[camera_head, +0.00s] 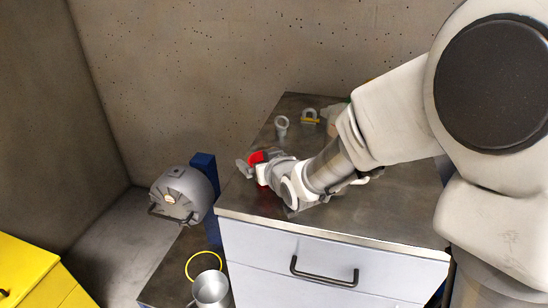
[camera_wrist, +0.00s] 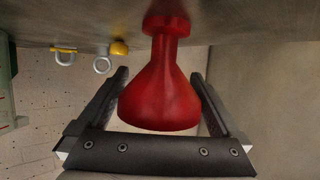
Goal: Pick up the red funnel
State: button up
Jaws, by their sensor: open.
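The red funnel (camera_wrist: 162,90) fills the middle of the wrist view, with its wide end nearer my gripper's palm and its narrow neck at the top of the picture. My gripper (camera_wrist: 160,85) is open, with one dark finger on each side of the funnel. In the head view my gripper (camera_head: 250,166) is low over the cabinet top, and the red funnel (camera_head: 257,158) shows partly there, the rest hidden by the gripper and wrist.
The grey cabinet top (camera_head: 240,200) has free room at its front left. A white ring-shaped item (camera_head: 281,125) and a yellow-and-white item (camera_head: 310,116) stand towards the back. A rounded grey machine (camera_head: 182,193) is left of the cabinet, with a metal container (camera_head: 211,290) below.

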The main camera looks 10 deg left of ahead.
jog(key=shift+w+a+f, duration=0.1)
jog(key=shift+w+a, duration=0.05)
jog(key=shift+w, duration=0.1)
jog(key=c, duration=1.2)
